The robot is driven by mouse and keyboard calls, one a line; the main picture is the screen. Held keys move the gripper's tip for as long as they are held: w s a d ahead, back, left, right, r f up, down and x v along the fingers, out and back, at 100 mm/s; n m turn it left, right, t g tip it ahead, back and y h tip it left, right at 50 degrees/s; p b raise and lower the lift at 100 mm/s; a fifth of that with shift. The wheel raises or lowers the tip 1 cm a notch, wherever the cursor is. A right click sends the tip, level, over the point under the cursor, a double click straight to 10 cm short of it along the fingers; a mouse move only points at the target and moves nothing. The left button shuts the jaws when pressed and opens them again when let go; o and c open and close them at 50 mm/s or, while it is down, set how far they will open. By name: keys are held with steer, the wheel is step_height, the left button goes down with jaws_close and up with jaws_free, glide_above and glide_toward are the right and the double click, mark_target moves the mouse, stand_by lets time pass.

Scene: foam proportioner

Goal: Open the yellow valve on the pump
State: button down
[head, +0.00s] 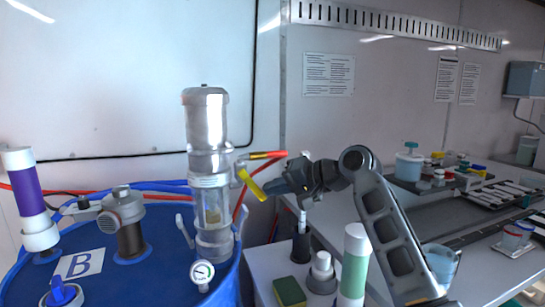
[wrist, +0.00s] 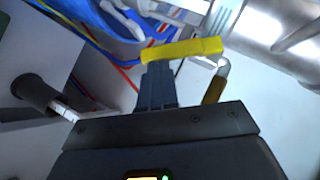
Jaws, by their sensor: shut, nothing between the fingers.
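The pump (head: 206,120) is a silver upright cylinder standing on the blue drum. A yellow valve handle (head: 251,185) sticks out at its right side, tilted down to the right. In the wrist view the yellow handle (wrist: 182,49) lies across the picture just beyond my fingertips. My gripper (head: 272,187) is right of the handle, with its tips close to it. In the wrist view my gripper's fingers (wrist: 158,78) are together and empty, behind the handle's left part. I cannot tell whether they touch it.
A red handle (head: 266,155) sits just above the yellow one. The blue drum (head: 150,265) carries a gauge (head: 202,272) and fittings. A white bench (head: 262,262) at lower right holds a sponge (head: 289,291) and bottles. Red and blue hoses run behind the pump.

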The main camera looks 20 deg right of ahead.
steer(key=a+f+m+y, duration=0.1)
steer(key=f+m+t+y, duration=0.1)
steer(key=shift+a+f+y+b, duration=0.2)
steer(key=shift+a+y+b, duration=0.1)
steer(key=shift+a+b, duration=0.1)
steer(key=shift+a+f, duration=0.4)
steer(key=shift+a, duration=0.1)
steer(key=shift+a+f, duration=0.1)
steer(key=shift+a, duration=0.05)
